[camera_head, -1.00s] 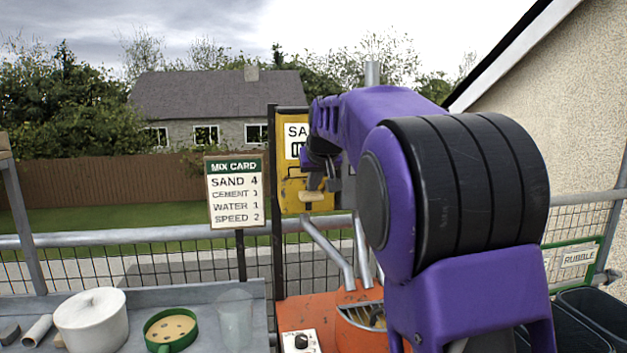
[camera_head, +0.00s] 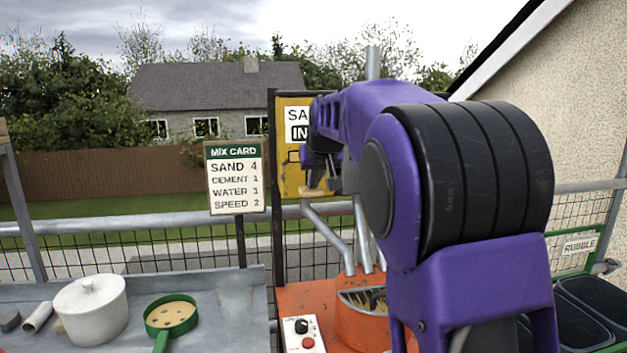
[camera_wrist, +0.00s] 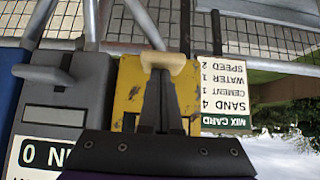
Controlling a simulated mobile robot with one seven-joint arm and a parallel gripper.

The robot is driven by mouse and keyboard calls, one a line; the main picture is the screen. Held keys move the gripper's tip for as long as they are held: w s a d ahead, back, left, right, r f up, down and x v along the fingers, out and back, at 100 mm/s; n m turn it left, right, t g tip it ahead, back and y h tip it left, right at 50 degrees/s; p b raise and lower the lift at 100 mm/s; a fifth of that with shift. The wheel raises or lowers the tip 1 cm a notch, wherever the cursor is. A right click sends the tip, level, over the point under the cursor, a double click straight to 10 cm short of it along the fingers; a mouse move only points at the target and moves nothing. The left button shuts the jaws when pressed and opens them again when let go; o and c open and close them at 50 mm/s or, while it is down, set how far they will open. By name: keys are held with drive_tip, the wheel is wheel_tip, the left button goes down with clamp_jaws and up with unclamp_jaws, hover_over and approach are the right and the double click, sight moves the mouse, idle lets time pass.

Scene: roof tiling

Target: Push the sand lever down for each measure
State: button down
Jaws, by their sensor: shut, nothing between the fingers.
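The sand dispenser is a yellow panel (camera_head: 291,183) with a white sign, partly hidden by my arm; the wrist view shows it upside down, scuffed (camera_wrist: 188,82). Its lever ends in a pale wooden handle (camera_head: 316,193), low on the panel; in the wrist view the handle (camera_wrist: 163,63) lies across my fingertips. My gripper (camera_wrist: 161,72) is shut with nothing between its fingers. Its tips are at the handle and appear to touch it. In the head view my gripper (camera_head: 331,184) is small and partly hidden. The mix card (camera_head: 236,178) reads sand 4, cement 1, water 1, speed 2.
A grey dispenser (camera_wrist: 66,100) with a grey lever and an "IN 0" label stands close beside the yellow one. An orange mixer (camera_head: 300,298) with metal chutes is below. A white pot (camera_head: 91,312) and green sieve (camera_head: 171,314) sit on the left bench.

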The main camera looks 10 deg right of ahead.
drive_tip(key=w+r+p+v, duration=0.1)
drive_tip(key=r+p+v, duration=0.1)
drive_tip(key=v, duration=1)
drive_tip(key=shift+w+r, duration=0.15)
drive_tip(key=shift+w, duration=0.05)
idle(0.4)
